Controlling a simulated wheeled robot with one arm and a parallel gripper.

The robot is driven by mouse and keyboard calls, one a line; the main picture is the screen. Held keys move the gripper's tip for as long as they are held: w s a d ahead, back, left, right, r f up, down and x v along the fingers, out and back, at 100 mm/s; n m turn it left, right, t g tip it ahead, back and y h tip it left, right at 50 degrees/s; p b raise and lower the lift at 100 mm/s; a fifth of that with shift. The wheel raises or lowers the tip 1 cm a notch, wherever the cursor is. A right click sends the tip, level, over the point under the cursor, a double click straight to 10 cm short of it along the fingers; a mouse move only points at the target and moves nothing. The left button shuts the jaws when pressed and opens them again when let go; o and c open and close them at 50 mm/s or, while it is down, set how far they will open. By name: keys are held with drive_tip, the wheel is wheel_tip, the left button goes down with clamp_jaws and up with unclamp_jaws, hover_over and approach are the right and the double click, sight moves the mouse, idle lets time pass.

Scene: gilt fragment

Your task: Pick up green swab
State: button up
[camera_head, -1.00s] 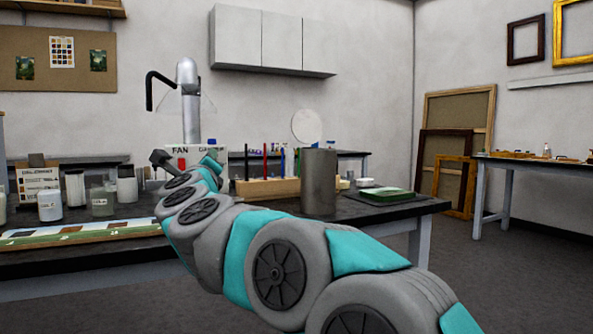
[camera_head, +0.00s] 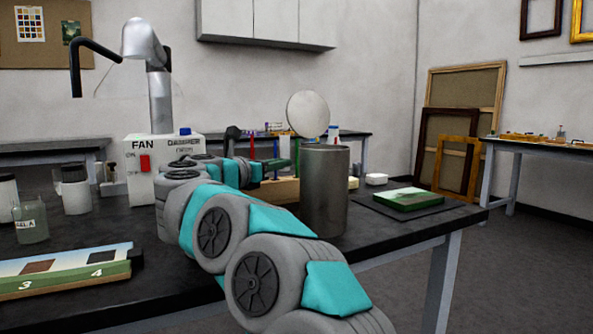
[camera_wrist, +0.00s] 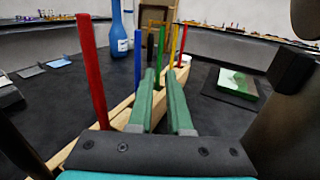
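The green swab (camera_wrist: 161,48) stands upright in a wooden rack (camera_wrist: 122,110), among red, blue, black and yellow sticks. My gripper (camera_wrist: 161,73) is open in the wrist view, with its two green fingers pointing toward the rack. The green swab shows in the gap between the fingers; whether it is between the tips or just beyond them, I cannot tell. In the head view the rack (camera_head: 283,190) is partly hidden by my arm and a grey cylinder, and my fingers are hard to make out.
The grey metal cylinder (camera_head: 324,190) stands close right of the rack. A tall red stick (camera_wrist: 92,70) rises left of my fingers. A fan control box (camera_head: 143,175), jars and a numbered panel (camera_head: 65,268) are on the left. A green-topped block (camera_head: 408,199) lies on the right.

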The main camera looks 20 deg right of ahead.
sight(297, 159)
drive_tip(key=shift+p+x, duration=0.75)
drive_tip(key=shift+x, duration=3)
clamp_jaws()
